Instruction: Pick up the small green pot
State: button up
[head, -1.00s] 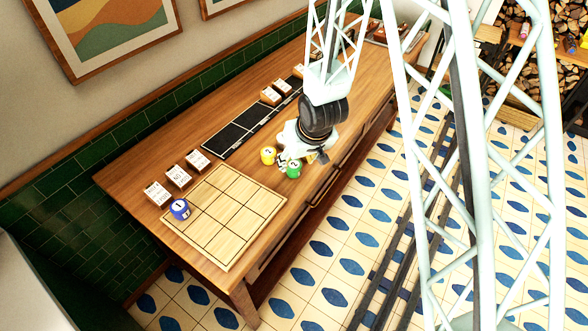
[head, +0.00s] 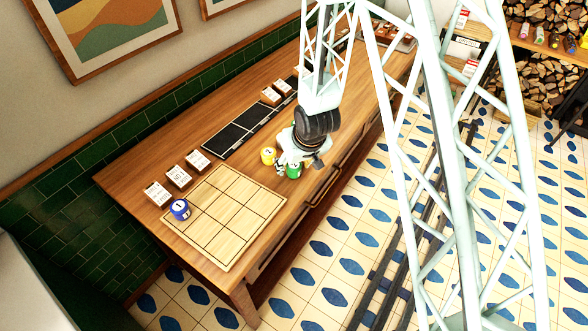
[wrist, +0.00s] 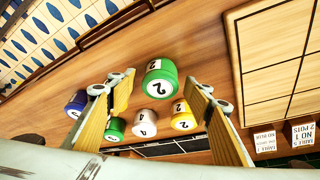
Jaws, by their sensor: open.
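A green pot marked 2 (wrist: 159,80) shows large in the wrist view, between the tips of my open gripper (wrist: 158,82). I cannot tell whether the tips reach down around it. In the head view, a green pot (head: 293,171) stands near the table's front edge, with my gripper (head: 297,160) right over and beside it. A second green pot (wrist: 115,126) shows behind the left finger in the wrist view, partly hidden. I cannot surely compare the two green pots' sizes.
A yellow pot (wrist: 183,117), a white pot (wrist: 145,123) and a blue pot (wrist: 76,104) stand close by. The squared wooden board (head: 228,212) has another blue pot (head: 180,209) on it. Label cards (head: 178,176) and a dark mat (head: 240,133) lie behind.

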jog(key=shift+w+f, duration=0.1)
jog(key=shift+f, duration=0.2)
dwell(0.4)
jog(key=c, duration=1)
